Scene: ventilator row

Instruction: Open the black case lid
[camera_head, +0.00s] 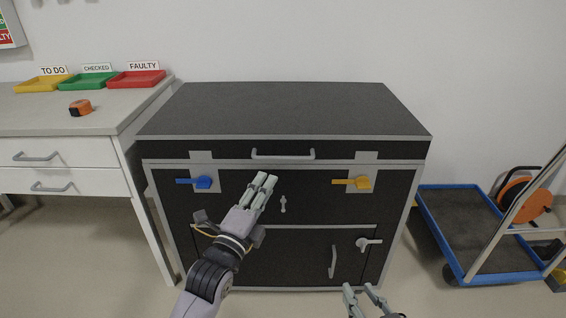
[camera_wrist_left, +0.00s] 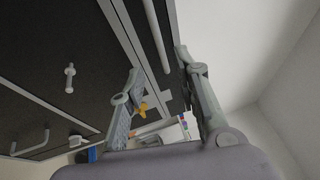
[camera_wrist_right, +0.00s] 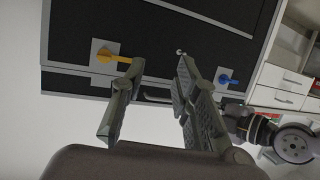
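The black case (camera_head: 285,108) stands with its lid flat and closed. A silver lid handle (camera_head: 283,155) runs across the lid's front; it also shows in the left wrist view (camera_wrist_left: 157,35). The blue latch (camera_head: 203,182) and yellow latch (camera_head: 361,182) both have levers pointing left; they also show in the right wrist view (camera_wrist_right: 228,78). My left gripper (camera_head: 264,182) is open and empty in front of the case, below the handle and right of the blue latch. My right gripper (camera_head: 364,290) is open and empty, low in front of the case, below the yellow latch.
A white table (camera_head: 60,120) with yellow, green and red trays (camera_head: 136,79) stands left of the case. The case front has a lower door with a vertical handle (camera_head: 333,262). The lid top is bare.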

